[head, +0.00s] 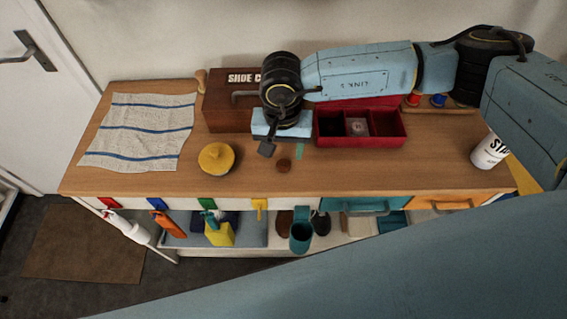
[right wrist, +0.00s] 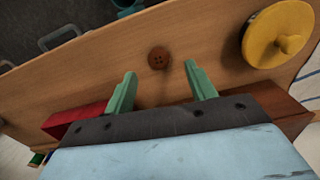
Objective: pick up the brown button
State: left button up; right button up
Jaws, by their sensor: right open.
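The brown button (head: 284,165) is a small round disc lying flat on the wooden worktop, right of the yellow lidded pot. In the right wrist view the button (right wrist: 158,58) shows its holes and lies a little beyond the fingertips, roughly midway between their lines. My right gripper (right wrist: 160,72) has two green fingers spread apart with nothing between them. In the head view the right gripper (head: 283,150) is over the worktop just behind the button, partly hidden by its own wrist. My left gripper is not in view.
A yellow pot (head: 216,158) stands left of the button. A red compartment tray (head: 360,141) and a brown shoe-care box (head: 226,110) stand behind. A striped cloth (head: 140,130) lies at left, a white cup (head: 489,151) at right. The worktop's front edge is close to the button.

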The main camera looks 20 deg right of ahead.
aim_at(283, 165)
notch_tip(283, 165, down, 5)
jog(key=shift+s+r+p, duration=0.1)
jog(key=shift+s+p, duration=0.05)
jog(key=shift+p, duration=0.2)
jog(key=shift+d, duration=0.1)
jog(key=c, duration=1.1)
